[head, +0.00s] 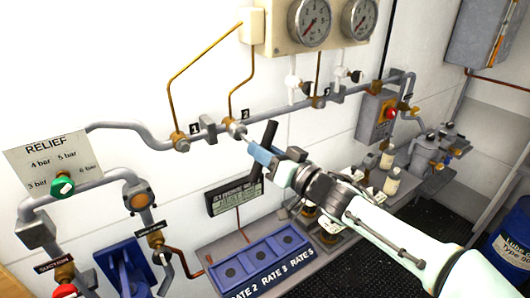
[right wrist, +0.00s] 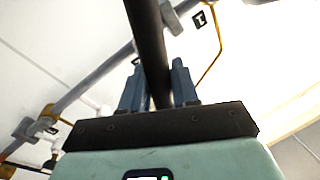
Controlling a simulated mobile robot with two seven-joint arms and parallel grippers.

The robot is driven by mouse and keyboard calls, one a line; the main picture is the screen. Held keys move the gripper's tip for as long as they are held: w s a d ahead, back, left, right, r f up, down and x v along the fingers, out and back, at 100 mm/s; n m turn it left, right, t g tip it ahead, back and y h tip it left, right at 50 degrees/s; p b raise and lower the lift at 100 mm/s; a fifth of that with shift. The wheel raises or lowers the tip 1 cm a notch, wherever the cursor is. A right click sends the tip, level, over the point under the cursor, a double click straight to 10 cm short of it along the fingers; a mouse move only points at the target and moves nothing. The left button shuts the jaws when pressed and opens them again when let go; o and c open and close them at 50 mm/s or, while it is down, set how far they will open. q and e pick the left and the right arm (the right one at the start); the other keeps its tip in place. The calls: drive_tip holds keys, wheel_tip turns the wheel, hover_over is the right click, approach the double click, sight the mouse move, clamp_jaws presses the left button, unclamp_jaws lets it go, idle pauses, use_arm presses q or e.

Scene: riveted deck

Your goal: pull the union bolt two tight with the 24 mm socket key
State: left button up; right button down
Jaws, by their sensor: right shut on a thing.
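The pipe union at label 2 (head: 245,113) has a brass fitting with a grey bolt end (head: 236,130) pointing out from the wall. My right gripper (head: 263,156) is shut on the black handle of the socket key (head: 269,134), which stands tilted just right of union two. In the right wrist view the black handle (right wrist: 147,45) passes between the blue fingers (right wrist: 158,88). The fingers hide part of the key; I cannot tell whether its socket sits on the bolt. Union one (head: 180,142) is to the left. My left gripper is not in view.
A dark display box (head: 235,197) is on the wall below the key. A blue rack marked RATE (head: 262,262) stands beneath. Pressure gauges (head: 310,22) hang above. The relief panel (head: 50,160) with a green knob is at left. Pipes run close along the wall.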

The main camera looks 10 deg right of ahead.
drive_tip(key=shift+w+a, duration=0.1)
drive_tip(key=shift+w, duration=0.15)
idle(0.5)
drive_tip(key=shift+r+m, duration=0.1)
drive_tip(key=shift+m, duration=0.5)
drive_tip(key=shift+n, duration=0.3)
drive_tip(key=shift+s, duration=0.1)
